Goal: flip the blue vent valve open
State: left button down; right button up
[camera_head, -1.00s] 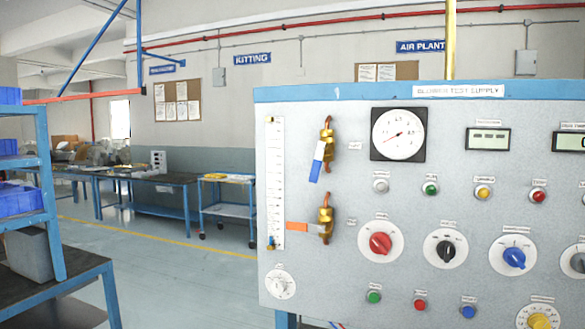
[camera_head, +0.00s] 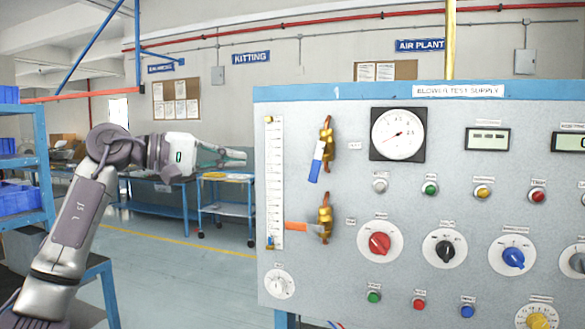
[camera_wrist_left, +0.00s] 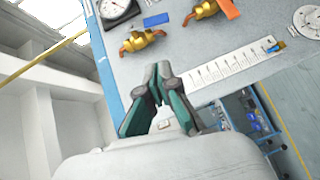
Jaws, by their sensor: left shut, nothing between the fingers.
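The blue vent valve (camera_head: 317,161) is a brass valve with a blue lever on the upper left of the grey panel. Its lever hangs down, tilted slightly left. In the left wrist view the blue lever (camera_wrist_left: 156,19) shows at the top, beyond the fingertips. My left gripper (camera_head: 244,158) is shut and empty, left of the panel edge and apart from the valve; it also shows in the left wrist view (camera_wrist_left: 158,72). My right gripper is not in view.
A second brass valve with an orange lever (camera_head: 297,227) sits below, its lever pointing left. A white scale strip (camera_head: 275,185) lies left of both valves. A round gauge (camera_head: 398,134) and several knobs are to the right. The floor left of the panel is open.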

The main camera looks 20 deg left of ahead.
aim_at(312, 173)
pick_arm(q)
jog(key=s+d+p+x, duration=0.1)
jog(key=p+x, duration=0.4)
jog(key=x, duration=0.7)
jog(key=shift+s+d+f, duration=0.3)
jog(key=shift+d, duration=0.1)
jog(key=d+f+n+b, duration=0.1)
jog(key=b, duration=0.2)
jog(key=shift+d+f+t+h+b, duration=0.25)
jog(key=shift+t+h+b, duration=0.15)
jog(key=shift+d+r+n+h+b, duration=0.15)
jog(key=shift+n+h+b, duration=0.15)
jog(key=shift+b, duration=0.15)
jog(key=shift+r, duration=0.1)
